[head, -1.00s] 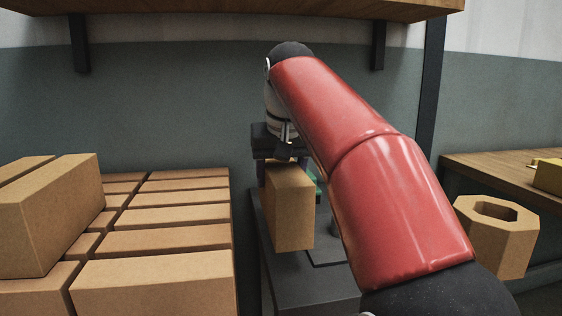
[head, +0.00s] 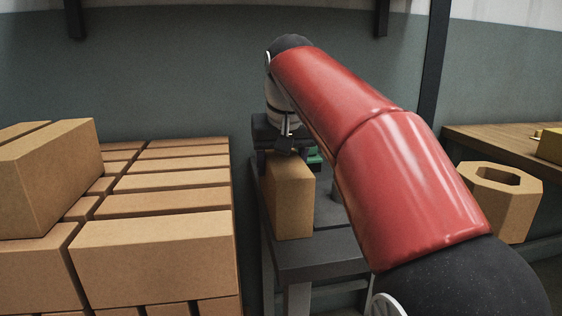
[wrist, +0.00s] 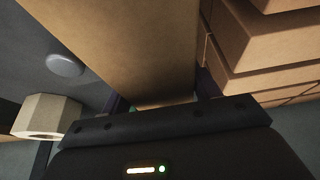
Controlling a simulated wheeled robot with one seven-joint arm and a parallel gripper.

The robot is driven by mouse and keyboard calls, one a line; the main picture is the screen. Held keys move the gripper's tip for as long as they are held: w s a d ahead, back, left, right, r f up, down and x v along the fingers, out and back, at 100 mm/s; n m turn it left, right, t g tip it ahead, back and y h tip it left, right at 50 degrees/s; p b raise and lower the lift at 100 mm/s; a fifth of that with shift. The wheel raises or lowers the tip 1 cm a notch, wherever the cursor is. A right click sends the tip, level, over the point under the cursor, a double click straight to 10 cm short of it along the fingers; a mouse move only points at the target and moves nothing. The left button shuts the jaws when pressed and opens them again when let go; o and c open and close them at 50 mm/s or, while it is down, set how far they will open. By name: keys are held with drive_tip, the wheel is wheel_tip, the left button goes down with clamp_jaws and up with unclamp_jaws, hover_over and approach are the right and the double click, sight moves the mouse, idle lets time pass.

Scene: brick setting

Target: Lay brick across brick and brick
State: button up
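A tan brick (head: 289,199) hangs below my gripper (head: 287,152) in the head view, with its long side pointing toward the camera. It fills the upper middle of the wrist view (wrist: 125,45), between the two dark fingers, and my gripper is shut on it. On the left stands a stack of tan bricks (head: 155,245) laid in rows. My red arm hides part of the space behind the held brick.
A dark grey stand or table (head: 315,255) is below the held brick. An octagonal tan block with a hole (head: 500,200) is at the right, near a wooden table (head: 485,145). A narrow gap separates the held brick from the stack.

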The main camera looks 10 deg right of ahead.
drive_tip(key=o, duration=0.3)
drive_tip(key=shift+r, duration=0.1)
